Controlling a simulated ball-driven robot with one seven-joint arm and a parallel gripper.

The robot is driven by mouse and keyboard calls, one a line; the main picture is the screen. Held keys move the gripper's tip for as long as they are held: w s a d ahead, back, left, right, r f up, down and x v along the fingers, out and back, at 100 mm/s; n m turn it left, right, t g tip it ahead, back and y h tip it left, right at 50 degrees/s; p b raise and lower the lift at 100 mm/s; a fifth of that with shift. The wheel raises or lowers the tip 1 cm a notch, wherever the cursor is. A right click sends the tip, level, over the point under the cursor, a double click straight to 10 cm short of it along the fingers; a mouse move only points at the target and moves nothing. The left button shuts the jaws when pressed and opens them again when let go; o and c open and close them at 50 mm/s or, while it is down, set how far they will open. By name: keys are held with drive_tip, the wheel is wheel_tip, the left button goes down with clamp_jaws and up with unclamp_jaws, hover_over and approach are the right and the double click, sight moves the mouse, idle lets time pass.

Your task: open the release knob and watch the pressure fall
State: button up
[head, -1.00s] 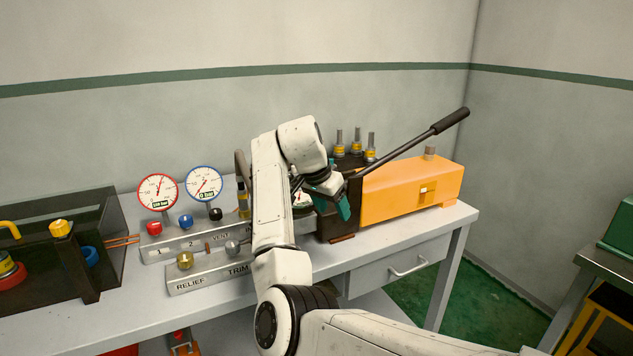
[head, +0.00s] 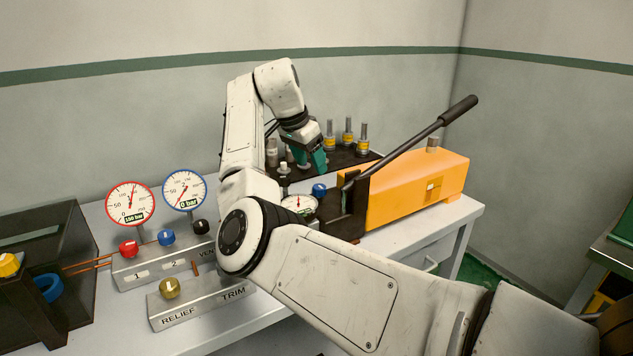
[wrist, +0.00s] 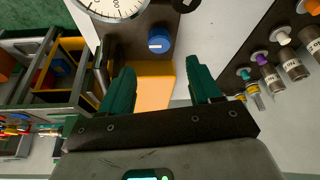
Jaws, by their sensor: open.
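A blue knob (head: 319,190) sits on the dark front block of the orange pump (head: 410,188), beside a round white dial gauge (head: 298,205). No lettering on this knob is legible. My gripper (head: 316,165) has teal fingers and is open and empty, above and behind the knob in the head view. In the wrist view the blue knob (wrist: 160,42) shows beyond the gap between my fingertips (wrist: 159,70), apart from them. The gauge (wrist: 115,8) is cut off by the top edge.
The pump's long black lever (head: 415,142) slopes up to the right. Several yellow-banded fittings (head: 347,133) stand on a dark rack behind. A valve panel with red (head: 128,249), blue (head: 166,237), black (head: 201,227) and brass (head: 169,288) knobs is at left. My arm covers part of it.

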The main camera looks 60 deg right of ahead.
sight(320, 186)
drive_tip(key=x, duration=0.8)
drive_tip(key=shift+c, duration=0.4)
drive_tip(key=c, duration=1)
drive_tip(key=shift+o, duration=0.2)
drive_tip(key=shift+a, duration=0.1)
